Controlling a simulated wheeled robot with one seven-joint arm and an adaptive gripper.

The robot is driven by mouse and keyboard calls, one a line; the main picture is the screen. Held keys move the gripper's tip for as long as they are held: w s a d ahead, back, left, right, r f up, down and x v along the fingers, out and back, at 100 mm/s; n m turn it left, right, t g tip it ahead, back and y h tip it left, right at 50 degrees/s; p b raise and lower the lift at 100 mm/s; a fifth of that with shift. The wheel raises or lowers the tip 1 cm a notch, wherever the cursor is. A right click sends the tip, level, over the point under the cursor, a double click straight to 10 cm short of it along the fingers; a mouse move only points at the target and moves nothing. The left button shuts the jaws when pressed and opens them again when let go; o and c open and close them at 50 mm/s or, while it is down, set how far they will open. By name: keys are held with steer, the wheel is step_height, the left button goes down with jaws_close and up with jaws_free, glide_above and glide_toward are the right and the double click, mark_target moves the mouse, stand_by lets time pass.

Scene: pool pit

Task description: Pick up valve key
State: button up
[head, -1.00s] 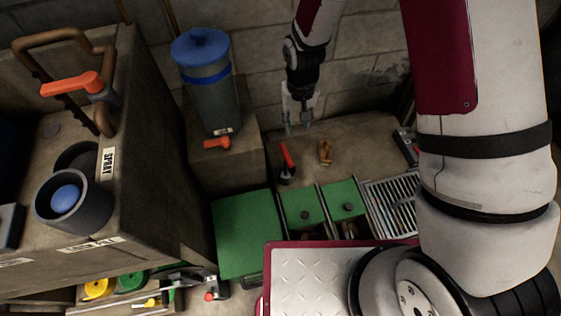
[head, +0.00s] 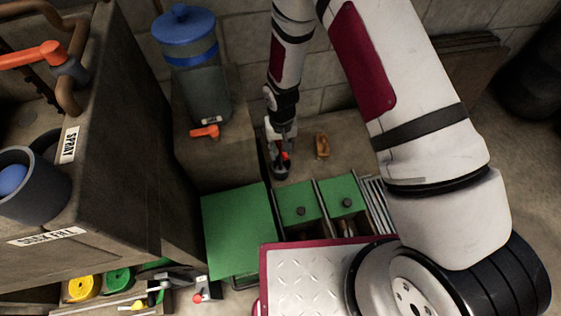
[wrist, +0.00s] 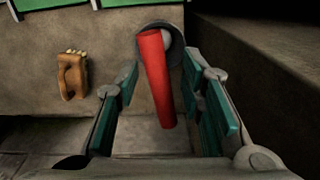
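The valve key (wrist: 155,75) appears to be the red-handled tool standing tilted in a dark round holder (wrist: 174,49). Only a little of the red shows in the head view (head: 285,157), with the dark holder (head: 281,171) below it. My gripper (wrist: 162,80) is open, with one green-padded finger on each side of the red handle. The handle is nearer the right finger in the wrist view, and I cannot tell whether they touch. In the head view my gripper (head: 281,142) points down over the holder and partly hides the key.
A wooden-handled brush (head: 322,146) lies nearby and also shows in the wrist view (wrist: 72,75). Green lids (head: 298,202) are in front. A grey container with a blue lid (head: 193,75) stands on a block at left. A stone wall is behind.

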mark_target(280, 156)
steer(key=f+b, duration=0.2)
steer(key=f, duration=0.3)
steer(key=shift+w+f+b, duration=0.1)
steer(key=shift+w+b, duration=0.1)
steer(key=shift+b, duration=0.2)
jaws_close()
